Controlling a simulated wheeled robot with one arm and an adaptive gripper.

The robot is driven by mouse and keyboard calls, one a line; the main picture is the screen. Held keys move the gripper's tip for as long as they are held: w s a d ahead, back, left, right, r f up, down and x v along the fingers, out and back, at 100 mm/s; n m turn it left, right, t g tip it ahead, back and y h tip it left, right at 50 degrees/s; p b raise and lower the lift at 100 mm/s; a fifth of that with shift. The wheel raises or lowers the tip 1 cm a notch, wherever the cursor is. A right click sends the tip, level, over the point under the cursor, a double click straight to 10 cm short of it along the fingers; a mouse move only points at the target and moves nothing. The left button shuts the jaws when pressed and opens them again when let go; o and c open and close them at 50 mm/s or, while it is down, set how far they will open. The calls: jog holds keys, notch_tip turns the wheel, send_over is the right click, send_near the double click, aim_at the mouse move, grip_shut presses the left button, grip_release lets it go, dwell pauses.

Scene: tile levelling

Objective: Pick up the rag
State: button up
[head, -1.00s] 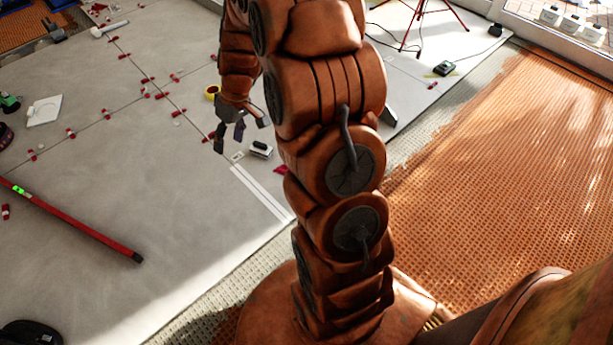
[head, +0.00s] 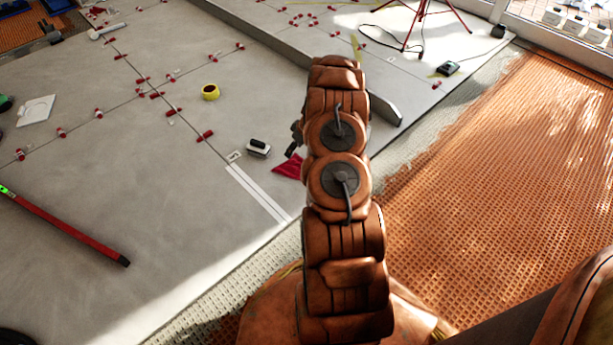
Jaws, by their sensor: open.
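A dark red cloth, which looks like the rag (head: 288,168), lies flat on the grey tiles just left of my arm. My arm hides its right side. My gripper (head: 293,142) shows only in part, as dark fingers at the left edge of my arm, just above the rag in the picture. It is open, and I see nothing held in it. How high it is over the floor I cannot tell.
A black and white block (head: 258,147) lies left of the rag, with a yellow tape roll (head: 210,91) beyond. Several red levelling clips dot the tile joints. A red spirit level (head: 70,228) lies at left. A grey raised bar (head: 385,108) stands behind my arm.

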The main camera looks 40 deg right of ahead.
jog(key=h+b, duration=0.1)
jog(key=b, duration=0.1)
send_near(291, 168)
jog(key=s+d, duration=0.2)
jog(key=s, duration=0.1)
jog(key=s+d, duration=0.1)
jog(key=s, duration=0.1)
jog(key=shift+r, duration=0.3)
jog(key=shift+x, duration=1.35)
jog(key=b+x, duration=0.1)
jog(key=x, duration=0.1)
jog(key=b+x, duration=0.2)
jog(key=x, duration=0.1)
jog(key=shift+d, duration=0.25)
jog(key=shift+c, duration=0.4)
grip_shut()
